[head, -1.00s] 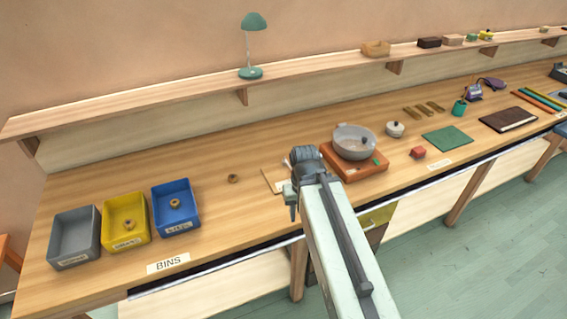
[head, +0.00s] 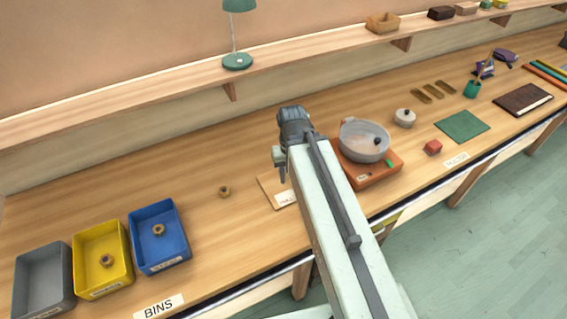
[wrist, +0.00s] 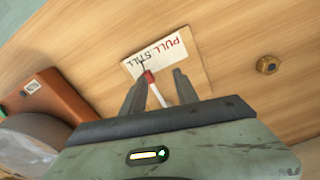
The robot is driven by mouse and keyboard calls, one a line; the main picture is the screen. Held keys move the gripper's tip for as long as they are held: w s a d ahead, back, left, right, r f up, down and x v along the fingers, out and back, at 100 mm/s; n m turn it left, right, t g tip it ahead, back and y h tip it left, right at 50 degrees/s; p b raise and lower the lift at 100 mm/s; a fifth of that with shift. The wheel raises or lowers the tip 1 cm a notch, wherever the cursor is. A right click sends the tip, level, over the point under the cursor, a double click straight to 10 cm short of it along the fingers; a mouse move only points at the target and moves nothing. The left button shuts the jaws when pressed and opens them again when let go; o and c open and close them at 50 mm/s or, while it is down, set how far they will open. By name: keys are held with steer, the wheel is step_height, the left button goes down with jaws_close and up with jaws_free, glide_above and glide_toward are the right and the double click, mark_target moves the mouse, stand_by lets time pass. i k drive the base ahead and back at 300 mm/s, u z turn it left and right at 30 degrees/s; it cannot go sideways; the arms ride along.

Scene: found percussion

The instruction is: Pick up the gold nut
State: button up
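A small gold nut (head: 224,191) lies flat on the bare bench, between the blue bin and a small card. It also shows in the wrist view (wrist: 267,65), to the right of the card. Two similar nuts sit in bins: one in the yellow bin (head: 106,261) and one in the blue bin (head: 158,230). My gripper (wrist: 160,85) is open above the card, its two fingers apart. It is to the right of the loose nut in the head view, and a red-tipped white stick shows between the fingers in the wrist view; I cannot tell that it is touched.
The card (wrist: 165,62) reads "PULL STILL". A grey bowl (head: 364,141) stands on an orange-brown base (head: 370,174) to the right of my arm. A grey bin (head: 42,283) stands at the far left. Bench around the loose nut is clear; a shelf (head: 150,88) runs behind.

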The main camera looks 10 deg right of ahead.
mark_target(224, 191)
steer(key=u, duration=1.05)
steer(key=k, duration=1.85)
steer(key=z, duration=0.55)
steer(key=i, duration=1.7)
steer(key=z, duration=0.05)
